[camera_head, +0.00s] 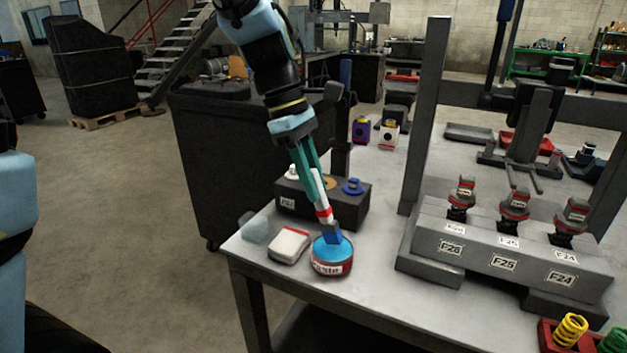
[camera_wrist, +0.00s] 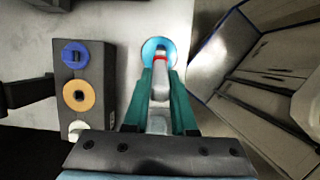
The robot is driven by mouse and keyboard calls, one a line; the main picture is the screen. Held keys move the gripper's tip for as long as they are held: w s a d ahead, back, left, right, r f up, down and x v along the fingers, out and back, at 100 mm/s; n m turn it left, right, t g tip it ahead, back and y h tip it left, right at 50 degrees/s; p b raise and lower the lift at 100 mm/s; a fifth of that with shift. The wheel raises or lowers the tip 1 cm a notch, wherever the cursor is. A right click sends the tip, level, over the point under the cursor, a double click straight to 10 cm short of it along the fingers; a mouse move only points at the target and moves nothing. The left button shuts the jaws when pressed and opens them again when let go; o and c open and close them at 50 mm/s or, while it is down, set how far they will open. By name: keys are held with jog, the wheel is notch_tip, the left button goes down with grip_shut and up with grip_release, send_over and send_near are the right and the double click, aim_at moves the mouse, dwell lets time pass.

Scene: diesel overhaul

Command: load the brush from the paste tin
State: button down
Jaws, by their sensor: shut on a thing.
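My gripper (camera_head: 320,190) is shut on a brush (camera_head: 325,214) with a white handle and a red band, and it reaches down over the near left corner of the bench.
A dark block (camera_head: 348,212) with white, orange and blue round pieces stands behind the tin. A red and white pad (camera_head: 289,246) and a pale lump (camera_head: 254,228) lie left of it. A grey labelled stand (camera_head: 480,250) with dark red-banded parts and a tall frame (camera_head: 424,130) are right.

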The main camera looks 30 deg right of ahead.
jog(key=shift+f, duration=0.6)
dwell(2.1)
notch_tip(320, 180, up, 7)
jog(key=p, duration=0.7)
jog(key=shift+r, duration=0.15)
